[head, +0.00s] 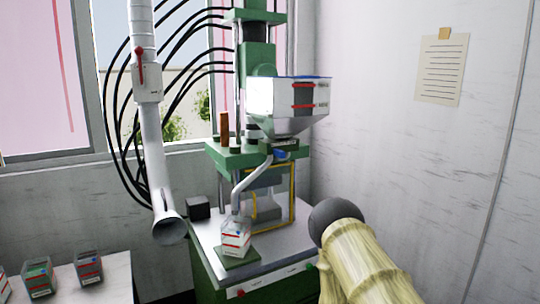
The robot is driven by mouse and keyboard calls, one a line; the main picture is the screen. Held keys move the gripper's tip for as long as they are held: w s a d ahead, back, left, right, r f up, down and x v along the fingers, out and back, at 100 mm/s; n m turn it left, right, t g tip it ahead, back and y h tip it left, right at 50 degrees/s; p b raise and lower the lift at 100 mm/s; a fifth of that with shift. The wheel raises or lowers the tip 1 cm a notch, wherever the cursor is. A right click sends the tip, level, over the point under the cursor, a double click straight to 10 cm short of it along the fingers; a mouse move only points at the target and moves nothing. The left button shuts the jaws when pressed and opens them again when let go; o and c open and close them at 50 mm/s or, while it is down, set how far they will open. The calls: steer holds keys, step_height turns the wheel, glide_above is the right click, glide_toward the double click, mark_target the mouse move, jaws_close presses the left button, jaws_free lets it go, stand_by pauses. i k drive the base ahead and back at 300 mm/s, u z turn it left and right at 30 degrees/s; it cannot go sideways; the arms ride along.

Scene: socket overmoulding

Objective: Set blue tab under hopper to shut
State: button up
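The hopper (264,98) is a pale box with a tapering lower part, a dark front panel and two red bands, mounted on the green machine (222,155). The small blue tab (281,155) sits just below the hopper's narrow bottom, near the top of a bent grey pipe (251,182). The tab is too small to tell whether it is set open or shut. A pale yellow covered part of my arm with a dark rounded end shows at the lower right, apart from the tab in the picture. My gripper's fingers are not visible.
A clear container (236,238) stands under the pipe's lower end on a green plate. A grey duct (157,185) with a flared mouth hangs at left. A side table (115,268) holds several small boxes. Black hoses run behind the machine. A wall (400,150) is at right.

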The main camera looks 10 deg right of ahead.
mark_target(278, 153)
steer(key=u, duration=0.15)
steer(key=i, duration=1.05)
steer(key=z, duration=0.75)
